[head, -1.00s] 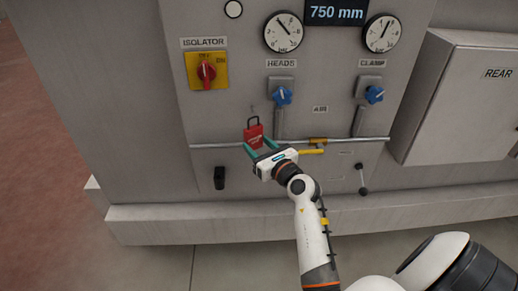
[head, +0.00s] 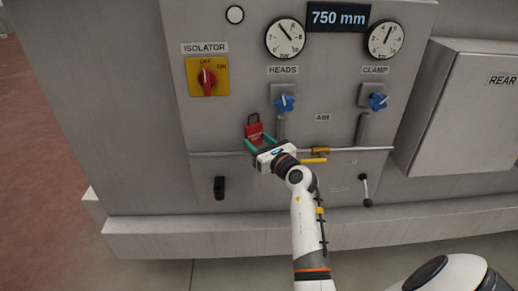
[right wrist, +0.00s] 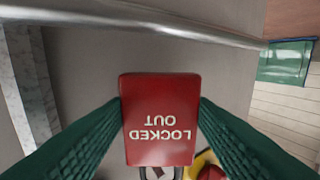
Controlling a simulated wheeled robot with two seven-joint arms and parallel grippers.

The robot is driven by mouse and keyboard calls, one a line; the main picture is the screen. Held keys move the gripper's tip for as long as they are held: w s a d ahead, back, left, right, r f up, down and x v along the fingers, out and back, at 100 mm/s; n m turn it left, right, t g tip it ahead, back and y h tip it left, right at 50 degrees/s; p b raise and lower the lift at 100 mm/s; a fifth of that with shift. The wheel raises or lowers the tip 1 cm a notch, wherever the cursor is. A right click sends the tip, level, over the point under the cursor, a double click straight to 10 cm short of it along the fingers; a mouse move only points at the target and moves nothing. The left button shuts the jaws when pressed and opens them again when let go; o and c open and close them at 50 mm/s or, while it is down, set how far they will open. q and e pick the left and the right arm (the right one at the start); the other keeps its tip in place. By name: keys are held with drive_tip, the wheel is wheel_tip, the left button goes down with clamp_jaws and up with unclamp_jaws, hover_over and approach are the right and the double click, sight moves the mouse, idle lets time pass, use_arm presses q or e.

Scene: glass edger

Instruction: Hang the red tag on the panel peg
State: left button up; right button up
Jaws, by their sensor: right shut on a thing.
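The red tag (head: 254,131), a small red block with a black loop on top, is upright in front of the grey panel (head: 330,75). My right gripper (head: 259,142) is shut on its sides from below. In the right wrist view the tag (right wrist: 160,120) sits between the green fingers, its "LOCKED OUT" lettering upside down. The loop's top is below and right of the yellow isolator plate (head: 221,74). I cannot make out the peg clearly now; the loop is at about its place, and whether it is around the peg I cannot tell. My left gripper is out of view.
A horizontal metal rail (head: 220,154) crosses the panel just below the tag. Blue valve knobs (head: 285,103) are to its right, and a black handle (head: 219,187) is below left. A grey box marked REAR (head: 465,110) juts out at right.

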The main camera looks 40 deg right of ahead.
drive_tip(key=shift+w+d+f+b, duration=0.1)
drive_tip(key=shift+w+d+b, duration=0.2)
drive_tip(key=shift+w, duration=0.15)
drive_tip(key=shift+w+d+f, duration=0.25)
drive_tip(key=shift+w, duration=0.1)
drive_tip(key=shift+f, duration=0.1)
drive_tip(key=o, duration=1.1)
drive_tip(key=shift+a+r, duration=0.2)
drive_tip(key=shift+d, duration=0.1)
drive_tip(key=shift+d, duration=0.1)
